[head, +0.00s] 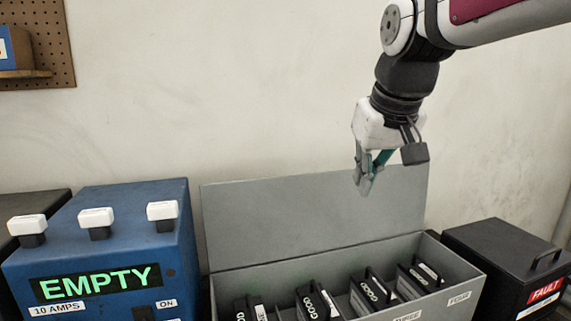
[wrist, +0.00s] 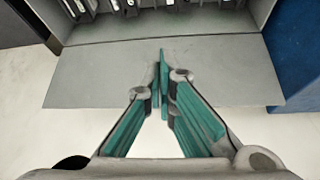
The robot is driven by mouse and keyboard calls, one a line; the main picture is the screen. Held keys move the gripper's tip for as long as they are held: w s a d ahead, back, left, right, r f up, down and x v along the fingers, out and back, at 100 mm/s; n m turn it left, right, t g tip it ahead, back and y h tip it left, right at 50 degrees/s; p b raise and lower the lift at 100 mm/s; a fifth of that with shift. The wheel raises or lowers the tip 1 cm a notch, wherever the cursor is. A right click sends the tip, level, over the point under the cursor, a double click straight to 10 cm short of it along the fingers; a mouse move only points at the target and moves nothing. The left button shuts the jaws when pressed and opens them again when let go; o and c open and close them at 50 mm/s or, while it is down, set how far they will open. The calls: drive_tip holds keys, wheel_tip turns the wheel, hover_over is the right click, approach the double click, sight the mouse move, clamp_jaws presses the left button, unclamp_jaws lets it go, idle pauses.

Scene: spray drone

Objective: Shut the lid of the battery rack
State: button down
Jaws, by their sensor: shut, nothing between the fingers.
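The battery rack (head: 455,281) is an open grey box, with several black batteries marked GOOD in its slots. Its flat grey lid (head: 290,215) stands raised at the back, near the wall. The lid also shows in the wrist view (wrist: 90,80) as a wide panel below the rack's opening. My gripper (head: 364,188) is shut and empty. Its fingertips overlap the lid's upper edge, right of the middle, in the head view. In the wrist view the teal fingers (wrist: 163,75) cross the lid's face. I cannot tell whether they touch it.
A blue charger box (head: 110,250) reading EMPTY, with white-topped knobs, stands left of the rack. A black case (head: 505,255) with a handle and a red FAULT label stands to the right. A pegboard (head: 40,40) hangs at upper left.

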drive_tip(key=w+a+r+n+t+y+p, duration=0.15)
drive_tip(key=w+a, duration=0.25)
drive_tip(key=w, duration=0.7)
drive_tip(key=w+a+r, duration=0.2)
drive_tip(key=w+a, duration=0.2)
drive_tip(key=w, duration=0.7)
drive_tip(key=d+p+x, duration=0.1)
drive_tip(key=x, duration=0.9)
drive_tip(key=shift+s+d+f+p, duration=0.15)
drive_tip(key=shift+s+p, duration=0.25)
drive_tip(key=shift+s, duration=0.6)
drive_tip(key=shift+s+d+p, duration=0.15)
drive_tip(key=shift+s+p, duration=0.25)
drive_tip(key=shift+s, duration=0.6)
